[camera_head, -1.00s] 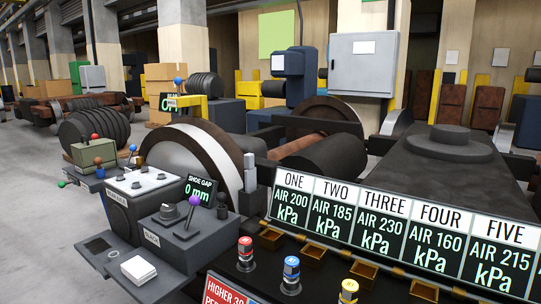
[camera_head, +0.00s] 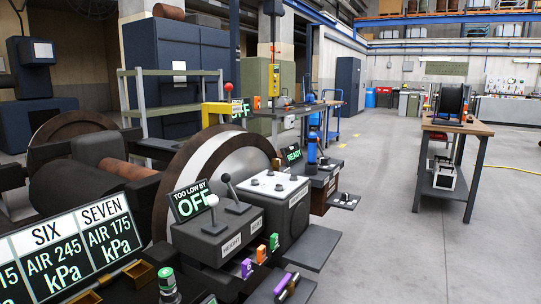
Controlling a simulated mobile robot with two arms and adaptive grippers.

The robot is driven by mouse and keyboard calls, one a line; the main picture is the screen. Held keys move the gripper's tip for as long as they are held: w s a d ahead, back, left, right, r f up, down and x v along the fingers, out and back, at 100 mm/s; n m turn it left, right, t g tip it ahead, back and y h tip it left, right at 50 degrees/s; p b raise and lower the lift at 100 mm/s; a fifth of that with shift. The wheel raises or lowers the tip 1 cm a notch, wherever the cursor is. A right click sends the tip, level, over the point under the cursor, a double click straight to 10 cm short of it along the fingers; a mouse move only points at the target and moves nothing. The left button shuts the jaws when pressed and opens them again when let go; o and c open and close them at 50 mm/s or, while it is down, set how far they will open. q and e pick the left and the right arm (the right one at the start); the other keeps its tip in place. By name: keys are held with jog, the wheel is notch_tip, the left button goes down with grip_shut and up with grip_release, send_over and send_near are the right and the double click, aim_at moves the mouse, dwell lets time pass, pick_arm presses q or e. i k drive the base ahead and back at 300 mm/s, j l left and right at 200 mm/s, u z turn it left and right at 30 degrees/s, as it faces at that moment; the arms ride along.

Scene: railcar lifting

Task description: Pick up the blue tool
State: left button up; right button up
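The blue-topped tool seen on the front panel earlier is outside the present view. A similar green-topped tool (camera_head: 167,284) stands upright at the bottom edge, below the SIX and SEVEN pressure signs (camera_head: 70,250). A blue upright cylinder (camera_head: 312,150) stands on the far control stand, beside the READY display (camera_head: 291,155); I cannot tell whether it is a tool. Neither of my grippers shows.
A grey lever console (camera_head: 217,246) and a railcar wheel (camera_head: 222,165) fill the middle. Small purple (camera_head: 247,268), orange (camera_head: 261,253) and green (camera_head: 274,242) pieces sit before the console. A wooden-topped bench (camera_head: 457,125) stands right; the grey floor (camera_head: 385,235) between is clear.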

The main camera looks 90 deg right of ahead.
aim_at(312, 138)
jog(key=z, duration=3.05)
jog(key=i+l+u, duration=0.15)
jog(key=i+l, duration=0.95)
jog(key=u, duration=1.25)
jog(key=l, duration=0.1)
